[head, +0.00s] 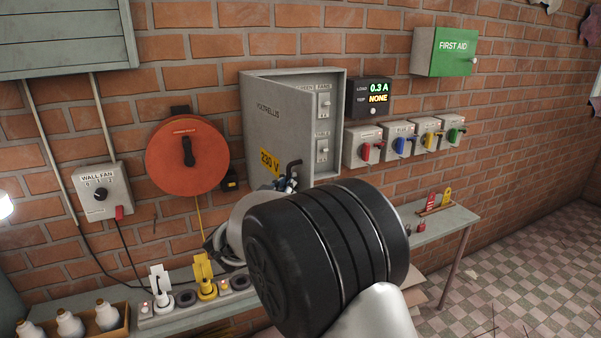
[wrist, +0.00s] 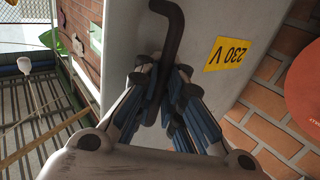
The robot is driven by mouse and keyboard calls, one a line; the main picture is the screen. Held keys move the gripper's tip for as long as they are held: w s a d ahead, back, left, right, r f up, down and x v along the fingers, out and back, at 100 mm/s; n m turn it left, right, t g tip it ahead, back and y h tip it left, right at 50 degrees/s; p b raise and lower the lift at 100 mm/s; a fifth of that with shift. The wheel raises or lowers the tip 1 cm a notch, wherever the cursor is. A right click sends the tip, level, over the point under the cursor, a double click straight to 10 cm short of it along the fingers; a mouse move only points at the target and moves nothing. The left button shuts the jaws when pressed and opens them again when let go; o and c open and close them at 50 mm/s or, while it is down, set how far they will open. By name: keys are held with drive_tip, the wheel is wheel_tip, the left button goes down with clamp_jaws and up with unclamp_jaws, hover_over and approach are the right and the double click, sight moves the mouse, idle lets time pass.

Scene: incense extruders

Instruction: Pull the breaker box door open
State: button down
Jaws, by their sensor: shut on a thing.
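The breaker box (head: 341,93) is a grey cabinet on the brick wall. Its door (head: 283,115) stands partly open, swung out from the left side, and switches inside show on the right. The door carries a yellow 230 V label (head: 269,162), which also shows in the wrist view (wrist: 227,54). My gripper (head: 287,182) is at the door's lower free edge, shut on the black door handle (head: 294,164). In the wrist view the bent handle (wrist: 172,35) runs down between the blue-padded fingers (wrist: 163,85). My arm hides the area below the door.
A red round reel (head: 187,156) hangs left of the box. A display unit (head: 371,97) and several coloured switches (head: 402,143) are to its right. The tiled floor (head: 540,265) at right is open.

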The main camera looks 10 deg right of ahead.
drive_tip(key=shift+s+a+f+h, duration=0.1)
drive_tip(key=shift+s+a+h, duration=0.05)
drive_tip(key=shift+a+h, duration=0.2)
drive_tip(key=c, duration=2)
unclamp_jaws()
drive_tip(key=shift+s, duration=0.2)
drive_tip(key=shift+w, duration=0.1)
drive_tip(key=v, duration=1.2)
drive_tip(key=shift+r, duration=0.3)
drive_tip(key=shift+w, duration=0.1)
